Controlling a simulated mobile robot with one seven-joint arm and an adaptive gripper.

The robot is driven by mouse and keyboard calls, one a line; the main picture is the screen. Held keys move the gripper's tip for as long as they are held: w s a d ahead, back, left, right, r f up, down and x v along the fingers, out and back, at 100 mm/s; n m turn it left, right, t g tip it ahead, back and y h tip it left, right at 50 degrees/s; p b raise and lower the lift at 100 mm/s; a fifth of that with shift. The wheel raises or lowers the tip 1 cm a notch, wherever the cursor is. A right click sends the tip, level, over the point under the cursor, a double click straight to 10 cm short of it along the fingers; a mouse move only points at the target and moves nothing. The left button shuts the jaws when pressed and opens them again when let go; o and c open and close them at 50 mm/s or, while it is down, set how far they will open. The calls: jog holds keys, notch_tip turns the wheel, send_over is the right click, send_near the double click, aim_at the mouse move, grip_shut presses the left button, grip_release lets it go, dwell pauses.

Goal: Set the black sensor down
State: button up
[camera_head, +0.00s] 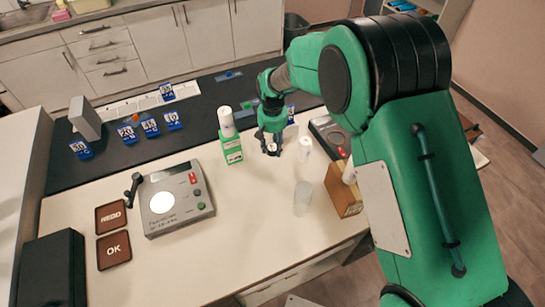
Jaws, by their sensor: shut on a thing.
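A brown tray marked REDO (110,207) and a brown tray marked OK (114,262) lie at the left; both look empty.
A grey device (173,212) with a white disc stands right of the trays. Blue tags (150,127) line the black strip. The front middle is clear.

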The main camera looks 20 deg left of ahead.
aim_at(272, 161)
jog(key=shift+f, duration=0.3)
jog(key=shift+f+b, duration=0.6)
jog(key=shift+f, duration=1.9)
jog(key=shift+f, duration=0.1)
jog(key=o, duration=1.2)
notch_tip(272, 161, up, 12)
jog(key=p, duration=0.2)
jog(key=shift+p, duration=0.4)
